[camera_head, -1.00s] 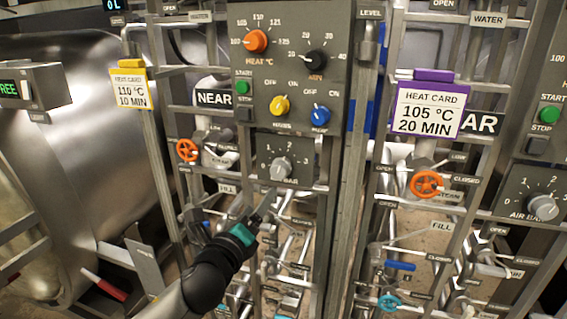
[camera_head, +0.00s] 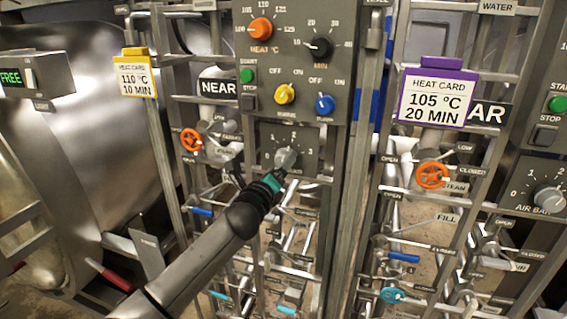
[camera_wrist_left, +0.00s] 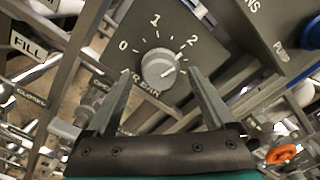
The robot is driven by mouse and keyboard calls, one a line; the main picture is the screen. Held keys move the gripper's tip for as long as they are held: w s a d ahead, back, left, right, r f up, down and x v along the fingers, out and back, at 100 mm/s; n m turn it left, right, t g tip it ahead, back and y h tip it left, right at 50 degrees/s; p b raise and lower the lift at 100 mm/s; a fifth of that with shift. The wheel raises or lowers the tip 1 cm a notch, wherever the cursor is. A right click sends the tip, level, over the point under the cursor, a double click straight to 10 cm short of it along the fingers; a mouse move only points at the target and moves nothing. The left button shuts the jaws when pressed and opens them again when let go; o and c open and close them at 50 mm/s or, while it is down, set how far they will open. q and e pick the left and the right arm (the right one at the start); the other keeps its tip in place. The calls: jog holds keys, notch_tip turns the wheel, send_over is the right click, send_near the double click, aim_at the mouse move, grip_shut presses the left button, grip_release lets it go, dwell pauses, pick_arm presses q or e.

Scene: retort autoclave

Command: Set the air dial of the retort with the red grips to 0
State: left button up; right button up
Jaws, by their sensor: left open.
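The air dial (camera_head: 286,158) is a grey knob on the small dark panel below the near control box. In the left wrist view the dial (camera_wrist_left: 160,68) faces me, with marks 0, 1 and 2 visible around it and its pale pointer line toward about 2. My left gripper (camera_head: 266,174) is at this panel. In the left wrist view the open gripper (camera_wrist_left: 160,84) has one finger either side of the dial's line, with no clear contact. A red grip (camera_head: 117,281) shows by the steel retort at left. My right gripper is not in view.
The box above carries an orange heat knob (camera_head: 260,29), a black minute knob (camera_head: 319,47), a yellow knob (camera_head: 284,93) and a blue knob (camera_head: 325,104). Rails, pipes and an orange valve wheel (camera_head: 191,140) crowd the left. Another air dial (camera_head: 549,198) is at far right.

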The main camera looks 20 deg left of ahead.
pick_arm(q)
jog(key=shift+w+d, duration=0.1)
jog(key=shift+w, duration=1.45)
jog(key=shift+c, duration=0.2)
jog(key=c, duration=1.3)
